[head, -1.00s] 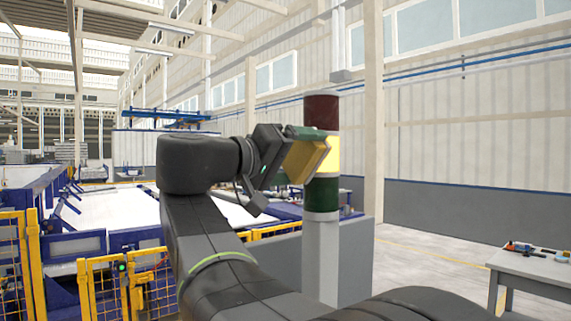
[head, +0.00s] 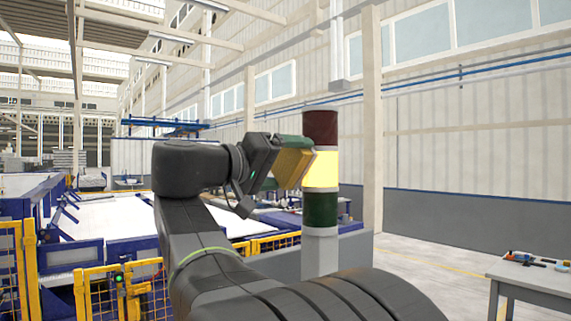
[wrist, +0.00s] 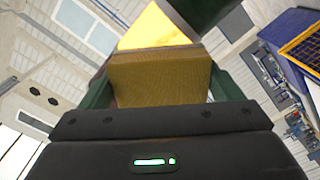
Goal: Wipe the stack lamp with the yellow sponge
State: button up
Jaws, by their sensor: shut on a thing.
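The stack lamp (head: 320,208) stands upright on a pale post, with a dark red top section, a lit yellow middle section and a dark green lower section. My gripper (head: 292,156) is shut on the yellow sponge (head: 294,164), left of the lamp at the height of its yellow section. In the wrist view the sponge (wrist: 160,78) sits between the green fingers, and its far edge meets or nearly meets the lit yellow section (wrist: 155,28). I cannot tell for certain whether they touch.
A grey table (head: 535,283) with tools on it stands at the lower right. Yellow fencing (head: 125,290) and blue-edged conveyors (head: 105,225) lie to the left. A grey panel (head: 352,255) is behind the post. The floor between the post and table looks clear.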

aim_at(299, 156)
jog(key=shift+r+p, duration=0.5)
jog(key=shift+r, duration=0.35)
jog(key=shift+s+d+f+b, duration=0.15)
jog(key=shift+s+d+b, duration=0.2)
jog(key=shift+s+b, duration=0.15)
jog(key=shift+s+d+b, duration=0.45)
jog(key=shift+s+d, duration=0.35)
jog(key=shift+s, duration=0.3)
jog(key=shift+a, duration=0.15)
jog(key=shift+b+v, duration=0.4)
jog(key=shift+v, duration=2.45)
jog(key=shift+s+a, duration=0.1)
jog(key=v, duration=0.2)
jog(key=shift+s+a, duration=0.25)
jog(key=shift+a, duration=0.05)
